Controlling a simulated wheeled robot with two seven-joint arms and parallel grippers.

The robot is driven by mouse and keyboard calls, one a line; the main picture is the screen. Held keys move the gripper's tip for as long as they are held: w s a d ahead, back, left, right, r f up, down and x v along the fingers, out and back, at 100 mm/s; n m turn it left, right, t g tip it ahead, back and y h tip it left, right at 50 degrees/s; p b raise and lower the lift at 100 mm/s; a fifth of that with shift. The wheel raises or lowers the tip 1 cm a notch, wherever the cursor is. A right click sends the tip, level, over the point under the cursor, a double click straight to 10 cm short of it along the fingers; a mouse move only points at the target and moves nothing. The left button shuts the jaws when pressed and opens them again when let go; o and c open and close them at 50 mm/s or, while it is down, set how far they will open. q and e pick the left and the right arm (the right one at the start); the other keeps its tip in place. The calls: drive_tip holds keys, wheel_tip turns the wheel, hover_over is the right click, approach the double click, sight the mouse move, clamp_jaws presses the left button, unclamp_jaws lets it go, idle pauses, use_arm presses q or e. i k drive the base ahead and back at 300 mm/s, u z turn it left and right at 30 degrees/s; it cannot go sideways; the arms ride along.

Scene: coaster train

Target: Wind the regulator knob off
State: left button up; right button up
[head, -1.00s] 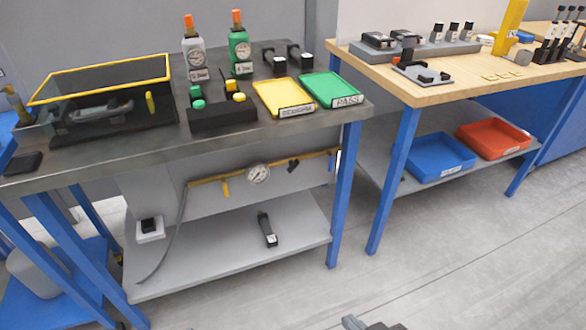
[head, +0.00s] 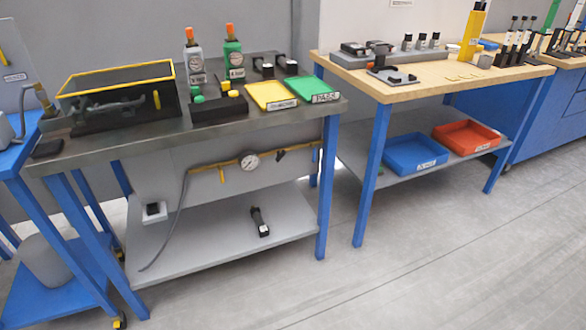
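A yellow air pipe (head: 208,166) runs along the panel under the dark metal bench (head: 150,141). A round white gauge (head: 249,161) sits on it. A small dark fitting (head: 280,155) is on the pipe just right of the gauge; it is too small to tell whether it is the regulator knob. A yellow lever (head: 222,175) hangs left of the gauge. Neither of my grippers shows in the head view.
A black handheld device (head: 260,221) lies on the grey lower shelf (head: 205,250). A grey hose (head: 178,215) hangs from the pipe's left end. Blue bench legs (head: 325,190) flank the shelf. The floor in front is clear.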

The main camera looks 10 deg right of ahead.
sight(280, 155)
drive_tip(key=z, duration=0.4)
drive_tip(key=i, duration=0.6)
drive_tip(key=u, duration=1.4)
